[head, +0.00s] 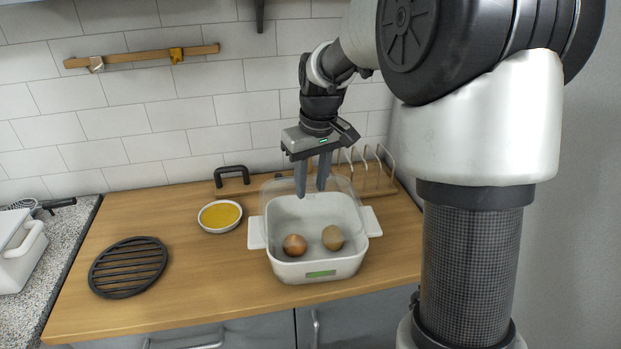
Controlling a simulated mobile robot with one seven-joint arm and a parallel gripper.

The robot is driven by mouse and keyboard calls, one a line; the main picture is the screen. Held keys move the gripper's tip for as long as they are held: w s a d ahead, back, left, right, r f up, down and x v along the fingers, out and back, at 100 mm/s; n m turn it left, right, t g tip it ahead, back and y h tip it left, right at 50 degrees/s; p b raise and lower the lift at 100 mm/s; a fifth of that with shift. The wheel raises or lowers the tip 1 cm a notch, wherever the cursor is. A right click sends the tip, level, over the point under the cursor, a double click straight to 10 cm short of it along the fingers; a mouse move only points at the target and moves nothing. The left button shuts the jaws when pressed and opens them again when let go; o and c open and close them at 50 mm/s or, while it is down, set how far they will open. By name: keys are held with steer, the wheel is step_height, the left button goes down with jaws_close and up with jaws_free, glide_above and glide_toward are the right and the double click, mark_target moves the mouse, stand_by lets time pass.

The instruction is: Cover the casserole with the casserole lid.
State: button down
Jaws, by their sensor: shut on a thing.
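The casserole (318,270) is a white, rounded square dish with a handle on each side and a green mark on its front. It stands upright on the wooden counter, with two round brownish things inside. The casserole lid (344,188) is clear and hard to make out; it shows as a see-through dome over the back part of the casserole. My gripper (312,188) points down above the casserole and is shut on the lid. The lid's grip between the fingers is not clear. I cannot tell whether the lid touches the rim.
A small bowl of yellow food (220,216) stands close left of the casserole. A black round trivet (128,267) lies further left. A wire rack (376,172) and a board with a black handle (232,175) are behind. The front left counter is free.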

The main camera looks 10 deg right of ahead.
mark_target(315, 197)
steer(key=shift+d, duration=0.4)
steer(key=shift+f+b, duration=1.55)
steer(key=shift+f, duration=0.55)
steer(key=shift+f, duration=0.5)
stand_by(0.8)
steer(key=c, duration=1.2)
jaws_free()
steer(key=shift+s, duration=0.1)
